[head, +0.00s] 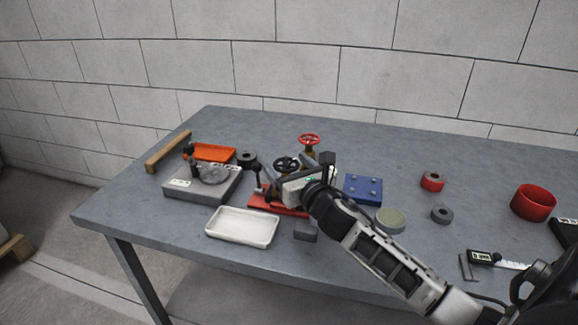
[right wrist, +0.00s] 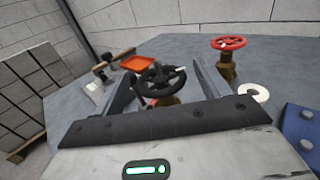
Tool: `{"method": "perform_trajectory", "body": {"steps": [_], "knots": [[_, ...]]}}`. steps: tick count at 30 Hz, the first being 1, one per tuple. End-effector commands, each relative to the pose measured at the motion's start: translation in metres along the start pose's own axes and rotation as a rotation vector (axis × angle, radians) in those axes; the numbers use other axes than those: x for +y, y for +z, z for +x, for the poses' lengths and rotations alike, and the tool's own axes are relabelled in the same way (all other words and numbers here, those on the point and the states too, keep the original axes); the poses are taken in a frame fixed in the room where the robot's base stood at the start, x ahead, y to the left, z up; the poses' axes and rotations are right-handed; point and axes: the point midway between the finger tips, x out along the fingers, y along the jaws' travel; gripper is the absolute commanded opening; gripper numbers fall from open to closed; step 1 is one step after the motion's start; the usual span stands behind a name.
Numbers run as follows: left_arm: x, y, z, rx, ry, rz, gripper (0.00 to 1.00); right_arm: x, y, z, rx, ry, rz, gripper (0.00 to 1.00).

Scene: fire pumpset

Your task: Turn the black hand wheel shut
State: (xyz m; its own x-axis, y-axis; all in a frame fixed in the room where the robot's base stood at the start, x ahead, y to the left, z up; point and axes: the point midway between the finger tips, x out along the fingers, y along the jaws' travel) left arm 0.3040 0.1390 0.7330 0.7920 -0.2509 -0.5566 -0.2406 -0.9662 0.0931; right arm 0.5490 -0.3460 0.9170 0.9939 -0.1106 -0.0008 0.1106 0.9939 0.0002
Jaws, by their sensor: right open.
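My right gripper (head: 291,173) is open at the wheel. In the right wrist view its two fingers stand on either side of the wheel, with gaps I cannot judge exactly. The gripper hides the lower valve and part of the red base (head: 264,203) in the head view. My left gripper is not in view.
A red hand wheel (head: 309,140) on another brass valve stands just behind. A blue block (head: 363,189) lies to the right, a white tray (head: 242,227) in front. A grey device (head: 200,185) and orange tray (head: 213,152) are left. The table's back right is clear.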

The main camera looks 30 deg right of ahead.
Motion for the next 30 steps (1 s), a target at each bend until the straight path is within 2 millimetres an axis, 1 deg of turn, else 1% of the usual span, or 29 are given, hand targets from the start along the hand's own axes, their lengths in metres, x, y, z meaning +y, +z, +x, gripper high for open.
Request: {"method": "perform_trajectory", "body": {"steps": [4,5,6,8,9,10,20,26,30], "knots": [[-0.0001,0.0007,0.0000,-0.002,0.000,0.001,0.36,0.0002,-0.0001,-0.0002,0.000,0.000,0.000,0.75],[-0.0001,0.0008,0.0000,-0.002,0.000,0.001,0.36,0.0002,-0.0001,-0.0002,0.000,0.000,0.000,0.73],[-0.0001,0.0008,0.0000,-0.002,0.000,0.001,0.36,0.0002,-0.0001,-0.0003,0.000,0.000,0.000,0.62],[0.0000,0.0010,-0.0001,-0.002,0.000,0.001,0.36,0.0002,0.0000,-0.0003,0.000,0.000,0.000,0.45],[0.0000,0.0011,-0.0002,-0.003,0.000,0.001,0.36,0.0002,0.0000,-0.0003,0.000,0.000,0.000,0.34],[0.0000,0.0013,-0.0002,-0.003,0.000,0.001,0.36,0.0002,0.0000,-0.0004,0.000,0.000,0.000,0.30],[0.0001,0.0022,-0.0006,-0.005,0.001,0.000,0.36,0.0015,0.0002,-0.0004,-0.001,-0.032,0.002,0.30],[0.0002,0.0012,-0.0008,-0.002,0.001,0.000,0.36,0.0037,0.0002,-0.0002,-0.002,-0.132,0.004,0.30],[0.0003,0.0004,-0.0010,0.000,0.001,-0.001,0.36,0.0050,0.0006,0.0004,-0.002,-0.245,0.006,0.30]]}}
